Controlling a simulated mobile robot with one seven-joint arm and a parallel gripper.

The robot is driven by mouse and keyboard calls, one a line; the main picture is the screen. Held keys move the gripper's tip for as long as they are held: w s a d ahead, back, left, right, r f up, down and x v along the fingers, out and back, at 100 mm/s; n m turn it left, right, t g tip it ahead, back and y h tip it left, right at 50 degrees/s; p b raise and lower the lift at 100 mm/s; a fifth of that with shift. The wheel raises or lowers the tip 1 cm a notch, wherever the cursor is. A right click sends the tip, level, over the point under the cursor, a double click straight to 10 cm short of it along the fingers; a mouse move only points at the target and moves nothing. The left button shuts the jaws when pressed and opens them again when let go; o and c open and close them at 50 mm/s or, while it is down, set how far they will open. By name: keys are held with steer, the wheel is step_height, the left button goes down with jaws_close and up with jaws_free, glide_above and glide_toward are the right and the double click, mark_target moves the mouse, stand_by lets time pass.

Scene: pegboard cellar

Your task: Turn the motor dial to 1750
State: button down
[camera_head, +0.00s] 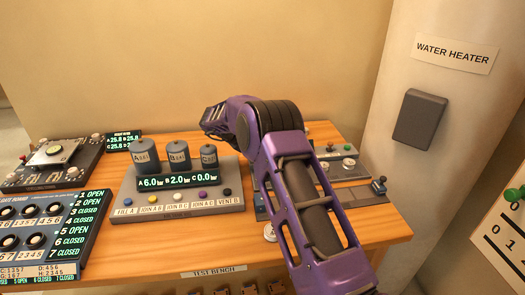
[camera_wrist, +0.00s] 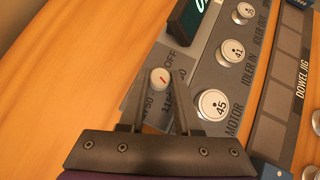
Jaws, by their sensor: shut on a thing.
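The motor dial (camera_wrist: 160,77) shows in the wrist view as a small round white knob with a short red mark, which slants toward the lower right. Around it are the printed words OFF, above it, and 1750, below it to the left. Another number beside 1750 is partly covered by a finger. My gripper (camera_wrist: 158,88) reaches up from the bottom of the wrist view, with one finger on each side of the knob, shut on it. In the head view my arm hides the dial and the gripper's fingers.
Silver discs marked 45 (camera_wrist: 214,105) and 41 (camera_wrist: 232,50) sit right of the dial, by MOTOR and IDLER IN. The dowel jig (camera_wrist: 285,85) lies farther right. In the head view, a grey console with cylinders (camera_head: 180,205) stands left of my arm on the wooden bench (camera_head: 150,245).

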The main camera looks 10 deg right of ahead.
steer(key=shift+w+m+g, duration=0.15)
steer(key=shift+m+g, duration=0.75)
steer(key=shift+m, duration=0.3)
steer(key=shift+w+d+m+g+h, duration=0.15)
steer(key=shift+m+g+h, duration=0.15)
steer(key=shift+m+g, duration=0.5)
steer(key=c, duration=0.6)
jaws_free()
steer(key=shift+r, duration=0.15)
